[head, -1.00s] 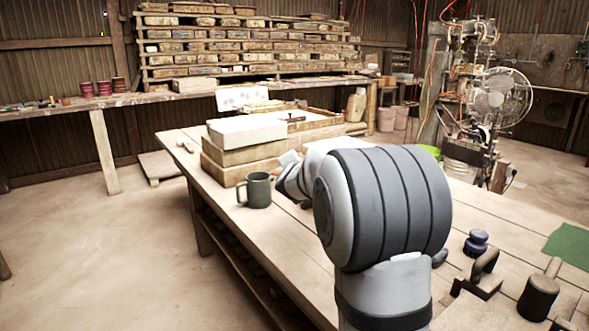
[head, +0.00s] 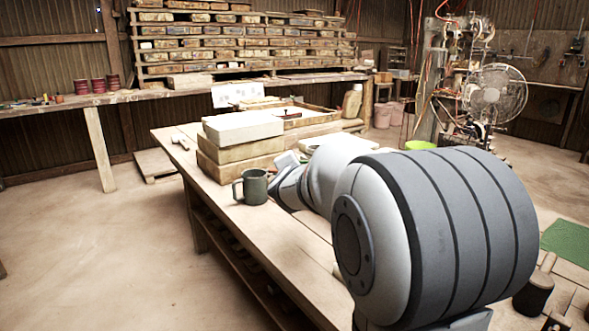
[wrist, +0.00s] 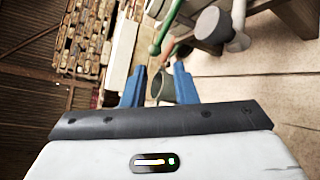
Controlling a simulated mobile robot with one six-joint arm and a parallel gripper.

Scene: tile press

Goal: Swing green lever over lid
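The green lever (wrist: 166,27) shows in the wrist view as a slim green bar with a rounded end, above and beyond my fingertips. My gripper (wrist: 159,66) has two blue fingers spread apart with a clear gap, and nothing is held between them. The lever's end appears near the gap but apart from the fingers; the exact distance is unclear. In the head view my arm covers my gripper and the lever. I cannot make out the lid with certainty in either view.
A dark green mug (head: 251,187) stands at the table's left edge; it also shows between my fingers in the wrist view (wrist: 163,88), farther off. Stacked blocks with a white top (head: 243,127) stand behind it. A dark mallet (head: 533,296) lies at the right.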

